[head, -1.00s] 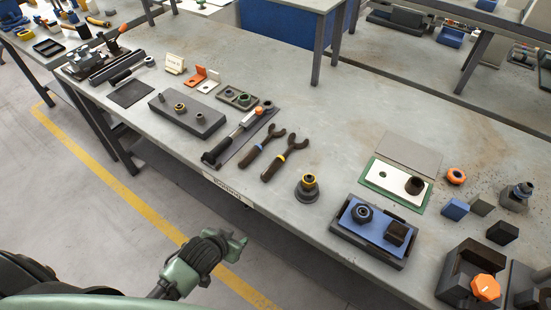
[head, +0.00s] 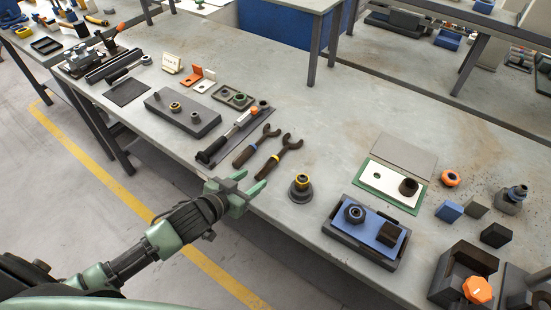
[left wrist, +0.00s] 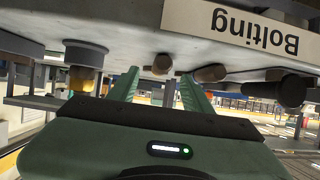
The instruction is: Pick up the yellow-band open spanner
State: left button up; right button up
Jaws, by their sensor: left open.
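The yellow-band open spanner (head: 279,157) lies on the workbench near its front edge, jaw end pointing away from me. A similar spanner with a blue band (head: 255,146) lies just left of it. My left gripper (head: 252,184) is open and empty at the bench's front edge, just short of the spanners' handle ends. In the left wrist view, which is upside down, the fingers (left wrist: 160,90) are apart. The handle end of the yellow-band spanner (left wrist: 162,64) shows between and beyond them. My right gripper is not in view.
A torque wrench (head: 222,142) lies on a dark mat to the left. A yellow-ringed fitting on a round base (head: 301,188) stands to the right, near a blue-topped tray (head: 365,229). The Bolting label (left wrist: 235,25) is on the bench edge. The bench behind the spanners is clear.

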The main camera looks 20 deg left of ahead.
aim_at(265, 167)
pick_arm(q)
jog(key=shift+w+a+r+h, duration=0.1)
jog(key=shift+w+h, duration=0.2)
jog(key=shift+w, duration=0.5)
jog(key=p+x, duration=0.1)
jog(key=x, duration=0.2)
jog(key=p+x, duration=0.1)
jog(key=x, duration=0.2)
jog(key=shift+w+d+r, duration=0.15)
jog(key=shift+w+d, duration=0.05)
jog(key=shift+d, duration=0.05)
jog(key=shift+w+d+f, duration=0.15)
jog(key=shift+w+f, duration=0.1)
jog(key=shift+w, duration=0.05)
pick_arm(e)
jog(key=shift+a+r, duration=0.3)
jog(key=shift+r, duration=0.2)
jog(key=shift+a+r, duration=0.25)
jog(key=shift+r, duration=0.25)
pick_arm(q)
jog(key=shift+c, duration=0.3)
jog(key=c, duration=1)
grip_shut()
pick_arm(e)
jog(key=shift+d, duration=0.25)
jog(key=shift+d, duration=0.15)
pick_arm(q)
jog(key=shift+r, duration=0.1)
